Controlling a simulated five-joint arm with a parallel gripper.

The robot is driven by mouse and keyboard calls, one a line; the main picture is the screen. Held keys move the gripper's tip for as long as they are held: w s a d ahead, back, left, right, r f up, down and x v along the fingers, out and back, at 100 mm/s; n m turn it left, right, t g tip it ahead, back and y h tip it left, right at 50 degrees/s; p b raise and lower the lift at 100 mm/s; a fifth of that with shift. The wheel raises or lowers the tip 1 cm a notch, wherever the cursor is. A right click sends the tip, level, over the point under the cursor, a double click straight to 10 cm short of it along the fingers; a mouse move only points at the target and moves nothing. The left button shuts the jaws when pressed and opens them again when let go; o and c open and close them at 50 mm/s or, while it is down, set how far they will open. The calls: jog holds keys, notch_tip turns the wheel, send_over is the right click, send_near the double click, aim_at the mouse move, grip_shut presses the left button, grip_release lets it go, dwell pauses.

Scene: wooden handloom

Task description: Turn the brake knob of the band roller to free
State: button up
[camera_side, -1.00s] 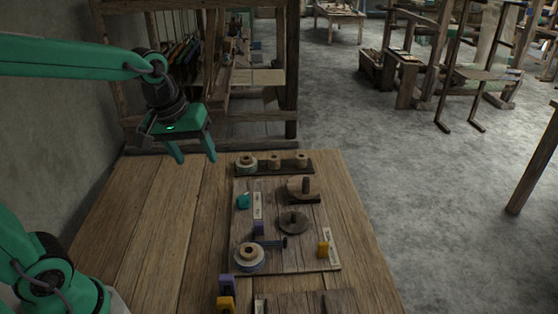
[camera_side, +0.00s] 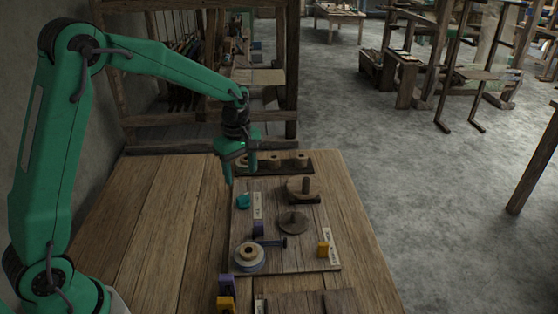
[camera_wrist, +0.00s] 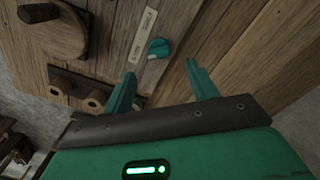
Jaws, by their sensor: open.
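A teal knob (camera_side: 243,201) sits near the left edge of a wooden board (camera_side: 275,230) on the bench. It also shows in the wrist view (camera_wrist: 159,47), with a pale pointer mark on it. A pale label strip (camera_side: 257,205) with writing too small to read lies beside the knob. My gripper (camera_side: 240,174) hangs above the far left end of the board, fingers down, apart from the knob. In the wrist view its two fingers (camera_wrist: 161,70) are spread and empty, with the knob just beyond the gap between the tips.
A wooden roller with a peg (camera_side: 300,186) stands right of the knob. A rack of spools (camera_side: 273,162) lies behind it. The bench's left side is clear.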

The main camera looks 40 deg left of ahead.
aim_at(243, 196)
jog(key=shift+w+f, duration=0.2)
jog(key=shift+f, duration=0.2)
jog(key=shift+f, duration=3.9)
jog(key=c, duration=1)
